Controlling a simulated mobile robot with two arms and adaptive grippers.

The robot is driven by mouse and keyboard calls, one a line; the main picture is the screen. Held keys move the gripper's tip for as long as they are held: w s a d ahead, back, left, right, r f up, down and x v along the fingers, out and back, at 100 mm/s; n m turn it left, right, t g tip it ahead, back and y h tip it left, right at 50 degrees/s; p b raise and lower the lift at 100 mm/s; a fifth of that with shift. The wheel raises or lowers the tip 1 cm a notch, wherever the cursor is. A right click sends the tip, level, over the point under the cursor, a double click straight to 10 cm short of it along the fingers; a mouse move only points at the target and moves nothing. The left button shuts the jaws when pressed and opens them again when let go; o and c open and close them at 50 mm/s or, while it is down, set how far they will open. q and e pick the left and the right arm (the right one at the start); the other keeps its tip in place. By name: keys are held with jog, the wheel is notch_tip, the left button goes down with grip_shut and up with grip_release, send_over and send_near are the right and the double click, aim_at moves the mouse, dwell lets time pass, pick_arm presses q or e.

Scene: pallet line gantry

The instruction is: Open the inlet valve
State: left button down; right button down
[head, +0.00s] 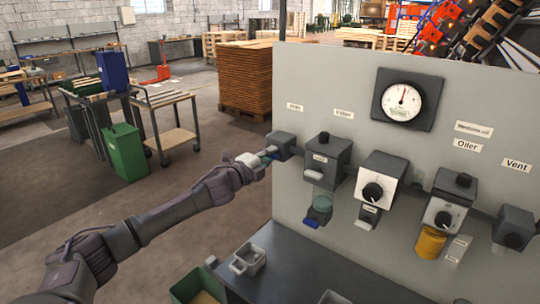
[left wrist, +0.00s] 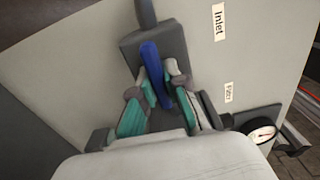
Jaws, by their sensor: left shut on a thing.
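The inlet valve is a dark grey block (head: 281,142) at the left edge of the grey panel (head: 330,75), below the leftmost label. In the left wrist view its grey body (left wrist: 158,45) carries a long blue lever (left wrist: 150,58), near the "Inlet" label (left wrist: 218,22). My left gripper (head: 267,156) reaches the valve from the left. In the left wrist view my left gripper (left wrist: 162,92) has its green-padded fingers on either side of the blue lever, shut on it. In the head view the gripper mostly hides the lever. My right gripper is out of view.
To the right on the panel are the filter unit (head: 325,158), a gauge (head: 402,97), a regulator (head: 382,175), an oiler (head: 445,200) and a vent block (head: 514,228). A dark bench (head: 300,265) with a small grey tray (head: 248,259) lies below. Open floor lies left.

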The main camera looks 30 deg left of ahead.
pick_arm(q)
jog(key=shift+f, duration=0.1)
jog(key=c, duration=1.2)
grip_release()
jog(key=shift+s+a, duration=0.2)
jog(key=shift+s, duration=2.8)
jog(key=shift+s+a, duration=0.2)
jog(key=shift+s, duration=2.8)
